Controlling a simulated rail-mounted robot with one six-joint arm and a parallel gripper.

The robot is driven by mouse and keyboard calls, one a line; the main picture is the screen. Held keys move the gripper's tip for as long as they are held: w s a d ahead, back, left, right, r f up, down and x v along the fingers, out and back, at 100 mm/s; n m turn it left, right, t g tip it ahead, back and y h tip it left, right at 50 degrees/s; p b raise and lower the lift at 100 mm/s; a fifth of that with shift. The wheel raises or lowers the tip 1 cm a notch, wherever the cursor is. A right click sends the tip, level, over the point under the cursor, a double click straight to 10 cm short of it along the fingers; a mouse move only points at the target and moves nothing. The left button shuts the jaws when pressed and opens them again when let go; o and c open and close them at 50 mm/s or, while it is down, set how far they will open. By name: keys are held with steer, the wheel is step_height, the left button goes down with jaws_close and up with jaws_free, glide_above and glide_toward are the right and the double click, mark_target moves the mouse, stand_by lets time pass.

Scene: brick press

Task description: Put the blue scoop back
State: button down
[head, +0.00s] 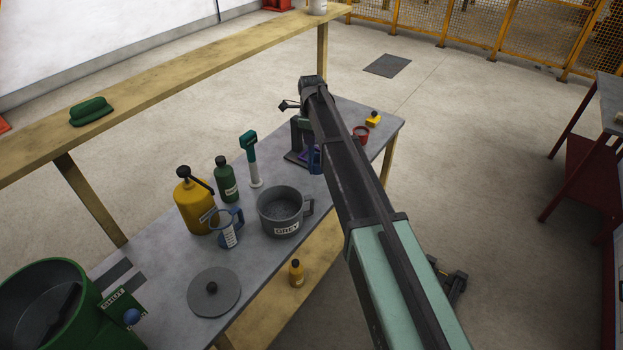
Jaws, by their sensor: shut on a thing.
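My arm reaches across the table to its far end. My gripper (312,143) is there, low beside the dark end of my arm, and is largely hidden by it. It is shut on the blue scoop (314,159), of which only a small blue part shows. A dark stand (294,158) with a flat base is just left of the scoop, with a purple piece (304,154) by it. I cannot tell whether the scoop touches the stand.
A round lid (214,291) lies in front. A red cup (361,134) and yellow item (373,119) stand right.

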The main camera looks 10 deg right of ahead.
mark_target(311, 156)
step_height(311, 156, down, 10)
steer(key=b, duration=0.7)
steer(key=shift+f, duration=0.1)
steer(key=shift+r, duration=0.35)
steer(key=shift+f, duration=0.25)
steer(key=c, duration=1)
jaws_free()
steer(key=shift+o, duration=0.2)
steer(key=shift+r, duration=0.15)
step_height(311, 156, up, 12)
steer(key=p, duration=1.2)
steer(key=shift+r, duration=0.25)
steer(key=s+d+n, duration=0.2)
steer(key=s+n, duration=2.1)
steer(key=s, duration=1.3)
steer(key=shift+f, duration=0.15)
